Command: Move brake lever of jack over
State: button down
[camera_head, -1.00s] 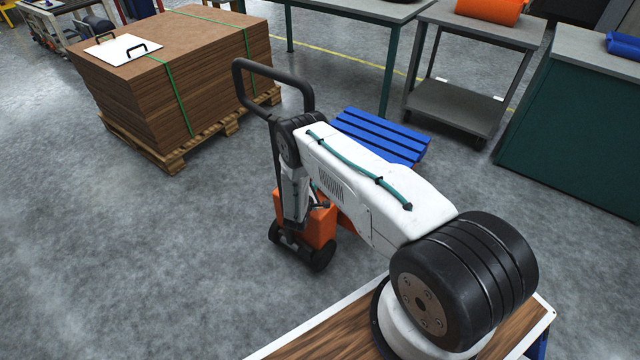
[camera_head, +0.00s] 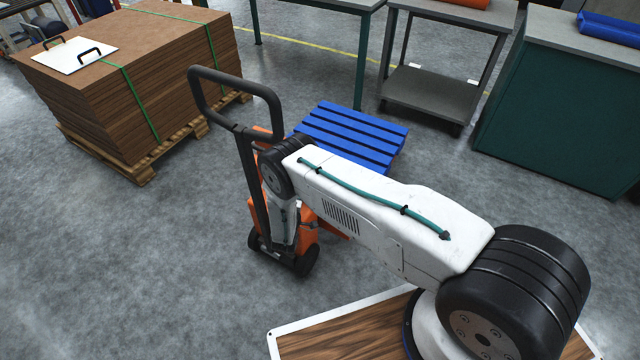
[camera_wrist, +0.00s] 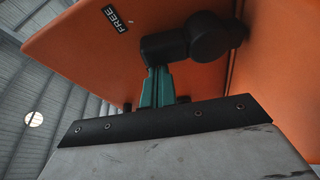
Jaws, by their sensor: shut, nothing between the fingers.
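The jack stands upright on the floor in the head view, with a tall black loop handle (camera_head: 272,118), an orange body (camera_head: 306,232) and black wheels. My white arm crosses in front of it, and my gripper is hidden there. In the wrist view my gripper's teal fingers (camera_wrist: 157,85) are shut and empty, pointing up at the jack's orange panel (camera_wrist: 75,45). The black brake lever (camera_wrist: 195,40) is right at the fingertips, its end overlapping them. I cannot tell if they touch. A "FREE" label (camera_wrist: 115,19) is on the panel, left of the lever.
A blue slatted pallet (camera_head: 350,136) lies behind the jack. A stack of brown boards (camera_head: 105,80) on a wooden pallet stands at the left. A grey cart (camera_head: 432,95) and a green cabinet (camera_head: 560,110) stand at the back right. The floor at left is clear.

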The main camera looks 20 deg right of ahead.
jog(key=shift+s+d, duration=0.6)
jog(key=shift+s, duration=0.1)
jog(key=shift+s+d, duration=0.1)
jog(key=shift+d, duration=0.05)
dwell(0.3)
jog(key=shift+s+f, duration=0.1)
